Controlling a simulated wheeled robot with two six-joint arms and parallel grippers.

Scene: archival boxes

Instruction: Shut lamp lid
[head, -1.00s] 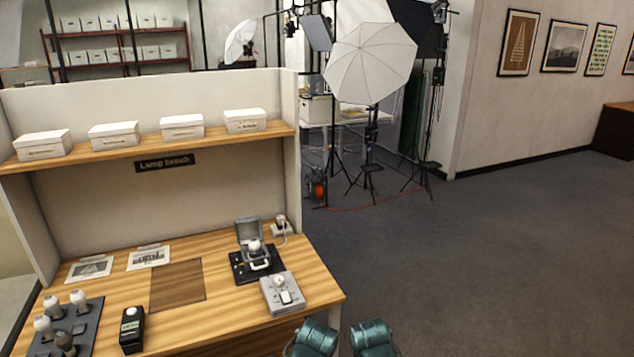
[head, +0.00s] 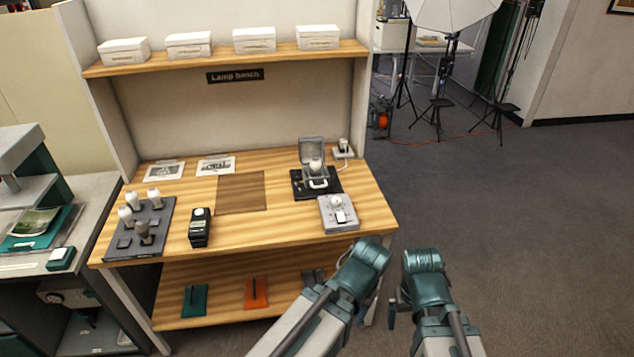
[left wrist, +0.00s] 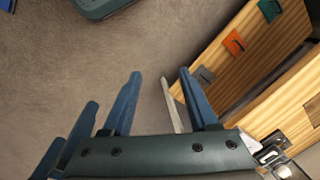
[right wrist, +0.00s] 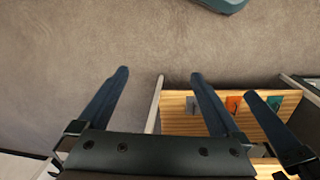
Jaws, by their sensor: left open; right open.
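The lamp case is a small grey box on a black mat (head: 299,189) at the right of the bench. Its lid (head: 312,149) stands up, open, at the back, and a white bulb (head: 316,164) shows inside. A pale handle is at the case's front. My right gripper (right wrist: 158,73) is open and empty, over the floor in front of the bench. My left gripper (left wrist: 157,74) is also open and empty, beside the bench's lower shelf. In the head view both arms are low, well short of the case, and the fingers are mostly hidden.
A grey tester (head: 339,214) stands just in front of the case, and a socket (head: 344,150) with a cable is behind it. A black meter (head: 200,228) and a bulb tray (head: 150,248) are further left. White boxes line the upper shelf (head: 220,57). The bench middle is clear.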

